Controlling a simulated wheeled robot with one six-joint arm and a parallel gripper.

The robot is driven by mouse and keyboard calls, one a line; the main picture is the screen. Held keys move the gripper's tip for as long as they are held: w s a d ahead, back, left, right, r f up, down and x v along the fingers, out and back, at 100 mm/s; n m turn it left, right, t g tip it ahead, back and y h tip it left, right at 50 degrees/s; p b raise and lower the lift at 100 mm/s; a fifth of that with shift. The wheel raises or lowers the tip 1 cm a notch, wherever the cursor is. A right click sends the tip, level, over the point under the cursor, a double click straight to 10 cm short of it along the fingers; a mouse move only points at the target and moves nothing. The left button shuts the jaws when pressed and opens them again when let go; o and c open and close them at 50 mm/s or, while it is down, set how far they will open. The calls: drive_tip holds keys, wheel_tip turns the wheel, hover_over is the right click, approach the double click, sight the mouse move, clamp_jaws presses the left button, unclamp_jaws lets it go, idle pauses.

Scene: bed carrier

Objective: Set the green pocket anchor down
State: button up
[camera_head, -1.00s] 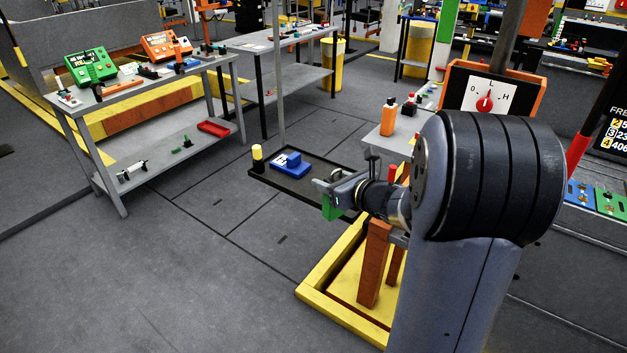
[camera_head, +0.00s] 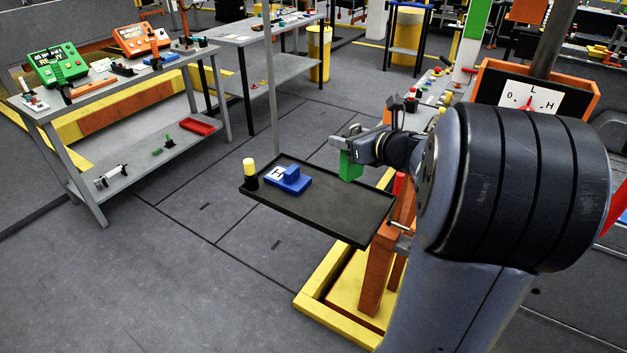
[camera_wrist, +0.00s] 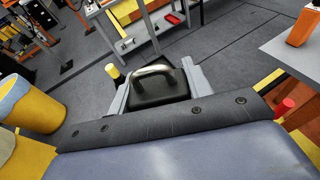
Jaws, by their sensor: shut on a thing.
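The green pocket anchor (camera_head: 350,165) hangs below my gripper (camera_head: 350,146), which is shut on it. In the head view its lower end appears against the far edge of the black tray (camera_head: 335,212), and I cannot tell its height or whether it is over the tray. In the wrist view, my gripper's two grey fingers (camera_wrist: 158,92) flank a dark block with a bright metal arch (camera_wrist: 153,72). No green shows there, so I cannot tell how the anchor sits between the fingers.
On the tray's left end are a blue block (camera_head: 290,181) and a yellow-capped black post (camera_head: 249,172). The tray's middle and right are bare. A thin upright pole stands behind the tray. A red-topped peg (camera_head: 398,184) is at its right. A grey workbench (camera_head: 140,92) stands at left.

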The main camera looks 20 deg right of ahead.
sight(356, 175)
wheel_tip(356, 175, down, 10)
drive_tip(key=shift+r+b, duration=0.15)
drive_tip(key=shift+b, duration=0.45)
drive_tip(key=shift+f, duration=0.2)
drive_tip(key=o, duration=1.1)
drive_tip(key=shift+o, duration=0.2)
drive_tip(key=shift+r, duration=0.15)
drive_tip(key=shift+s+r, duration=0.15)
drive_tip(key=shift+s, duration=0.05)
drive_tip(key=v, duration=1.1)
drive_tip(key=shift+s, duration=0.3)
drive_tip(key=shift+d+r, duration=0.1)
drive_tip(key=shift+d, duration=0.05)
